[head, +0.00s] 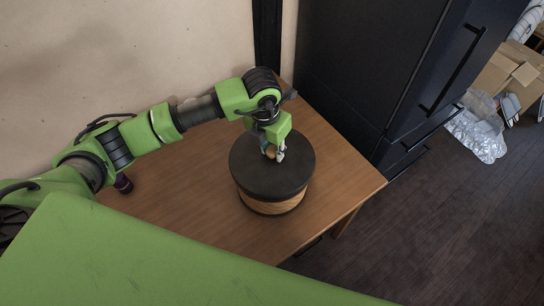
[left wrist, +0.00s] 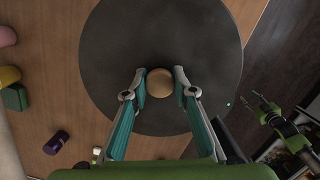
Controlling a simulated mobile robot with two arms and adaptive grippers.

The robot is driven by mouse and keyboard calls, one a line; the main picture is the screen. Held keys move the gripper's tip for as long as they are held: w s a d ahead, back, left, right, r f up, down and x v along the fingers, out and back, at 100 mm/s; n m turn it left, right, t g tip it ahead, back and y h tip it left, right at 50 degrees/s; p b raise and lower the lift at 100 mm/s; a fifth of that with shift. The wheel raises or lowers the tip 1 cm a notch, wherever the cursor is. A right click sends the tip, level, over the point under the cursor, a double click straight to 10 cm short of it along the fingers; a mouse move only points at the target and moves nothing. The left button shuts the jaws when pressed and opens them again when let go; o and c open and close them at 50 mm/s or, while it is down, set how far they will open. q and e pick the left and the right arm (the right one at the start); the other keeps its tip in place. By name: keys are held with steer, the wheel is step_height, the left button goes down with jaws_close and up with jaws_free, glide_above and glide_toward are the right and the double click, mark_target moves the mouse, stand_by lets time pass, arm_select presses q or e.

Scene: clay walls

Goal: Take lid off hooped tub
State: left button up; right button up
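The hooped tub (head: 272,204) stands upright on the wooden table and shows light wood with dark bands under its lid. The wide dark round lid (head: 250,170) sits on top of it, and in the left wrist view the lid (left wrist: 112,55) fills the middle. A round wooden knob (left wrist: 160,83) is at its centre. My left gripper (head: 273,152) reaches down from above, with its fingertips close against both sides of the knob, shut on it. My right gripper (left wrist: 262,108) shows only in the left wrist view, off to the right of the lid, its fingers apart and empty.
The table (head: 185,195) has bare room left of the tub. A small dark purple item (head: 123,184) stands by my left arm; several coloured objects (left wrist: 14,97) lie left of the lid. A tall dark cabinet (head: 365,70) stands close behind the table at right.

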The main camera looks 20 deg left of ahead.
arm_select(q)
steer(key=shift+s+f, duration=0.1)
jaws_close()
